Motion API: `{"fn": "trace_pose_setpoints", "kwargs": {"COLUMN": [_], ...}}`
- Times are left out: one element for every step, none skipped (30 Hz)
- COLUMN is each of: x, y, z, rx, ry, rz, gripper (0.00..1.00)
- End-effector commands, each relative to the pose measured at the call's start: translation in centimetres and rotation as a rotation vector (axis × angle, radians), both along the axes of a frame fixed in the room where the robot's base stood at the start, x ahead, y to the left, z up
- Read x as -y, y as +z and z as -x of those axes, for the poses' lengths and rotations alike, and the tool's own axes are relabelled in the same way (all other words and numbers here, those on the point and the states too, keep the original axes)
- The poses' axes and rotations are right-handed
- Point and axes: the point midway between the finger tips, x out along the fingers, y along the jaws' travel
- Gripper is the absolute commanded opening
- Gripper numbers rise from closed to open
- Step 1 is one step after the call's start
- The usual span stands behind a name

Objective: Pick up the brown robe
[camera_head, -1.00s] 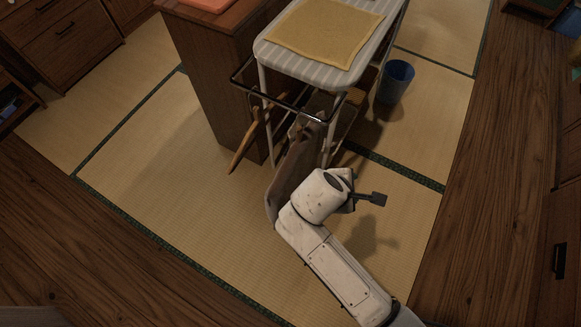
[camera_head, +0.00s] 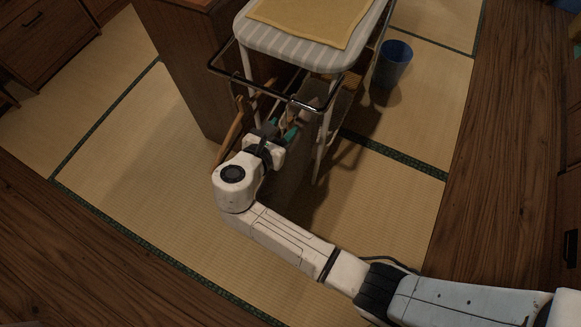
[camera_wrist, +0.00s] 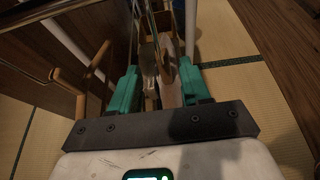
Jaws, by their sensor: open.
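A brown robe, seen nearly edge-on, hangs from the dark metal rail (camera_head: 283,98) at the near end of a striped-top table (camera_head: 300,48). In the wrist view a narrow strip of the robe (camera_wrist: 170,84) shows between the green fingers. In the head view most of the robe is hidden by my arm. My gripper (camera_head: 281,131) is open, at the hanging robe just below the rail. In the wrist view its fingers (camera_wrist: 158,88) stand on either side of the cloth; I cannot tell whether they touch it.
A brown wooden hanging piece (camera_head: 234,128) is left of my gripper, close to the dark wooden cabinet (camera_head: 185,65). A yellow cloth (camera_head: 315,20) lies on the table. A blue bin (camera_head: 392,66) stands at right. The tatami (camera_head: 120,185) at left is clear.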

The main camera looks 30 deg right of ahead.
Motion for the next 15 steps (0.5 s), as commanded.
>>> {"fn": "trace_pose_setpoints", "kwargs": {"x": [0.5,0.8,1.3,1.7,2.0,2.5,2.7,3.0,3.3,3.4,3.5,3.7,3.7,3.8,3.8], "y": [-0.4,-0.6,-1.0,-1.2,-1.4,-1.7,-1.8,-1.9,-2.0,-2.1,-2.1,-2.2,-2.2,-2.2,-2.2], "z": [-0.2,-0.4,-0.6,-0.8,-1.0,-1.3,-1.5,-1.7,-1.9,-2.1,-2.2,-2.3,-2.3,-2.3,-2.3], "rx": [-0.001,-0.001,-0.001,0.000,0.000,0.000,0.000,0.001,0.001,0.001,0.001,0.000,0.000,0.000,0.000], "ry": [-0.003,-0.003,-0.004,-0.004,-0.004,-0.005,-0.004,-0.004,-0.004,-0.003,-0.002,-0.001,-0.001,-0.001,-0.001], "rz": [0.001,-0.001,0.000,0.000,0.000,0.000,0.000,0.000,0.000,-0.001,-0.001,0.000,0.000,0.000,0.000], "gripper": [0.47,0.47,0.47,0.47,0.47,0.47,0.47,0.47,0.47,0.47,0.47,0.47,0.47,0.47,0.47]}}
